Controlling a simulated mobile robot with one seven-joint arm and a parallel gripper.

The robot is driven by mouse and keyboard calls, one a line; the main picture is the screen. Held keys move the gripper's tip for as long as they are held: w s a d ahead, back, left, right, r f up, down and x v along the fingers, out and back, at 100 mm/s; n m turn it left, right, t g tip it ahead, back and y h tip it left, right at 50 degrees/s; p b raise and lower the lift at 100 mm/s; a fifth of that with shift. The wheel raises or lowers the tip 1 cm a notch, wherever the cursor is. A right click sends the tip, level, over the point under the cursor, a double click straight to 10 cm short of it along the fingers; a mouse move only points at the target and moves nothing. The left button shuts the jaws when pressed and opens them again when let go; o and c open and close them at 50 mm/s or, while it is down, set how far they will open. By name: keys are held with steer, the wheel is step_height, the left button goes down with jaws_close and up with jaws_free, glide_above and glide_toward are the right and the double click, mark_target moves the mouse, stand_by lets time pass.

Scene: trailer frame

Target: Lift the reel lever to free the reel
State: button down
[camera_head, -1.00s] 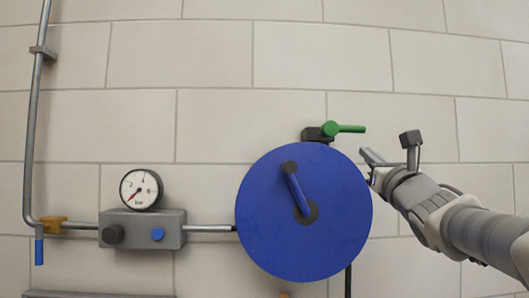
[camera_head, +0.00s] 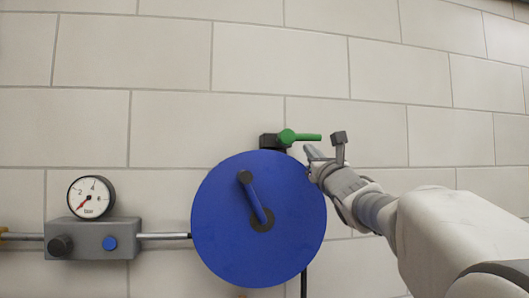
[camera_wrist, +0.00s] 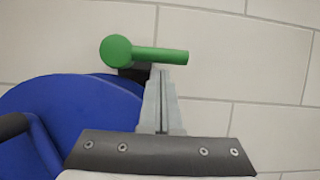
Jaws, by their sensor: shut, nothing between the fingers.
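The green reel lever (camera_head: 300,136) sits on a dark block (camera_head: 268,141) at the top right of the blue reel (camera_head: 222,205), its handle pointing right and about level. My gripper (camera_head: 309,150) is shut and empty, with its tips just below the lever's handle. In the wrist view the green lever (camera_wrist: 145,53) lies just beyond the closed fingertips (camera_wrist: 159,72). The tips overlap the handle's lower edge there; I cannot tell whether they touch it. The blue reel (camera_wrist: 75,110) fills the lower left of that view, and its dark block is partly hidden.
The reel's blue crank arm (camera_head: 256,203) stands out from its face. A grey box (camera_head: 92,239) with a dial gauge (camera_head: 91,197) and a pipe (camera_head: 163,236) lie left of the reel. The tiled wall (camera_head: 390,70) above and right of the lever is bare.

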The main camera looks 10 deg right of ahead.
steer(key=shift+d+r+n+y+b, duration=0.15)
steer(key=shift+r+n+y+b, duration=0.2)
steer(key=shift+n, duration=0.4)
steer(key=shift+d+r+n+y+b, duration=0.1)
steer(key=shift+n+y+b, duration=0.15)
steer(key=shift+n+y, duration=0.35)
step_height(320, 180, up, 7)
steer(key=a+n+g+y, duration=0.1)
steer(key=n+g+y, duration=0.4)
steer(key=n, duration=1.1)
steer(key=shift+f+n+y, duration=0.2)
steer(key=shift+n+y, duration=0.15)
steer(key=shift+y, duration=0.2)
steer(key=shift+p, duration=0.3)
steer(key=shift+s, duration=0.1)
